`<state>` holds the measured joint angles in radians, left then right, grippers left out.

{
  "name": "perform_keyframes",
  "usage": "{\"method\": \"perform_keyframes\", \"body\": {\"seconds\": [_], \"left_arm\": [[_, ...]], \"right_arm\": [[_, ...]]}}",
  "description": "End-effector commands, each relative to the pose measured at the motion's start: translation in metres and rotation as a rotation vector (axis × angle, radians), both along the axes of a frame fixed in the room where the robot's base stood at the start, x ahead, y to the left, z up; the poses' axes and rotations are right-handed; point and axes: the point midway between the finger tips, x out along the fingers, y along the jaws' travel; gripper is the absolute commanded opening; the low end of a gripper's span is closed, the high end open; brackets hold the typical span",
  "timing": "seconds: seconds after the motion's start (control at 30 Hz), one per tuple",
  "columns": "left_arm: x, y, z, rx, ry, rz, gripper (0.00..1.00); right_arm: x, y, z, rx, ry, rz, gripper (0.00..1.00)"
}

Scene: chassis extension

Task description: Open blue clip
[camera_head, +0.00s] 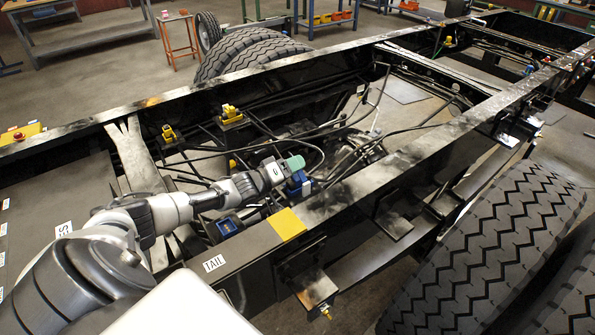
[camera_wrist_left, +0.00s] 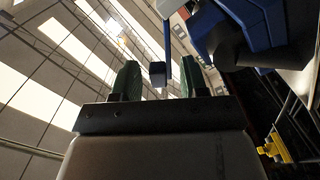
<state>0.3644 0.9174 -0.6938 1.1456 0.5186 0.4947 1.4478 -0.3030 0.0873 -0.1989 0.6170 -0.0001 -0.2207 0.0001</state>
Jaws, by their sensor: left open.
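A blue clip (camera_head: 298,184) sits inside the black chassis frame, just beside the tip of my left gripper (camera_head: 294,163). In the left wrist view the large blue body of the clip (camera_wrist_left: 240,30) fills the upper right. A thin blue bar and a small dark blue block (camera_wrist_left: 157,74) show between the green fingers of my left gripper (camera_wrist_left: 160,80). The fingers are open, with a gap on each side of the block; I cannot tell its exact depth. My right gripper is not in view.
The near chassis rail (camera_head: 355,185) and far rail (camera_head: 130,115) flank the arm. Black cables (camera_head: 270,145) run close around the gripper. Yellow clips (camera_head: 230,114) stand to the left, and yellow shows in the wrist view (camera_wrist_left: 275,148). Large tyres (camera_head: 490,250) stand at the right.

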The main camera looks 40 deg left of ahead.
Motion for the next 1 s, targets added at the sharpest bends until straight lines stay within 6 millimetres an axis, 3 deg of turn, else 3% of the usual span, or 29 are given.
{"method": "perform_keyframes", "body": {"seconds": [0.13,0.43,0.73,1.0], "left_arm": [[0.011,-0.003,-0.001,0.002,-0.001,0.000,0.44],[0.013,-0.004,0.001,0.001,0.001,0.001,0.44],[0.013,-0.004,0.001,0.001,0.000,0.000,0.00],[0.013,-0.005,0.001,0.004,-0.003,-0.001,0.00]], "right_arm": [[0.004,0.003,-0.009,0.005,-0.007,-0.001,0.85],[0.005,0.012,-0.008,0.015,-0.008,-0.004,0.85],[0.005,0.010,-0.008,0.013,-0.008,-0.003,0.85],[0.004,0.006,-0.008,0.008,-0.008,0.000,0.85]]}}
